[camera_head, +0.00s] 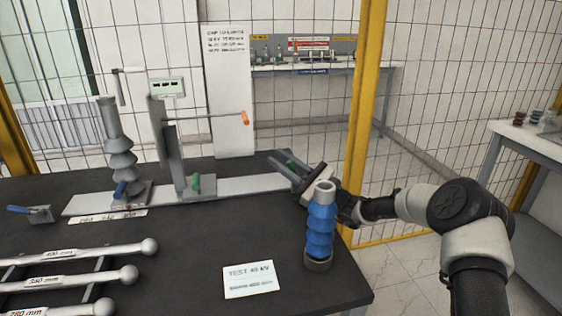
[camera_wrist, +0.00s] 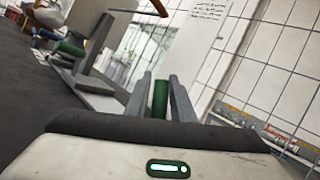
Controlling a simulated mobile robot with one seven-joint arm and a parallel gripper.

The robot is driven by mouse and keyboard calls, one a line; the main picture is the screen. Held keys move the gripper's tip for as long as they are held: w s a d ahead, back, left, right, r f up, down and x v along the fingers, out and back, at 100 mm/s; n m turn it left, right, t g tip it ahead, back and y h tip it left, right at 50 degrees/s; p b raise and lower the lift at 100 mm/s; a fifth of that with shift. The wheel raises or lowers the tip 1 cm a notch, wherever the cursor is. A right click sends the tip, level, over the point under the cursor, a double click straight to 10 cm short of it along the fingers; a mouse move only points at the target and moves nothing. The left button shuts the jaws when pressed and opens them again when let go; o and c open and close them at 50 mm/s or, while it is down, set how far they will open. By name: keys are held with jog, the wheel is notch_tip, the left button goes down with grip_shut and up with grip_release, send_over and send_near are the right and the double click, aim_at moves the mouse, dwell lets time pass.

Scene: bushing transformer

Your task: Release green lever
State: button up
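A green cylindrical lever (camera_wrist: 160,98) stands between the two fingers of my gripper in the wrist view, with a finger close against each side. In the head view my gripper (camera_head: 295,172) is at the right end of the flat grey rail (camera_head: 245,185), and the green lever (camera_head: 291,163) shows between its fingers. My gripper looks shut on it. The lever's lower end is hidden, so I cannot tell whether it is fixed to the rail. Another green lever (camera_head: 195,184) is on the base of the grey upright stand (camera_head: 168,147); it also shows in the wrist view (camera_wrist: 70,47).
A blue ribbed bushing (camera_head: 320,228) stands upright close in front of my gripper. An orange-tipped rod (camera_head: 245,118) extends from the stand. A yellow post (camera_head: 366,110) and mesh fence are behind.

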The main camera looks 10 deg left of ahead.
jog(key=p+v, duration=0.1)
jog(key=v, duration=0.4)
jog(key=shift+d, duration=0.25)
jog(key=s+d+p, duration=0.1)
jog(key=s+d, duration=0.3)
jog(key=d, duration=0.6)
jog(key=shift+s+d+p, duration=0.2)
jog(key=shift+d+p, duration=0.1)
jog(key=shift+d, duration=0.05)
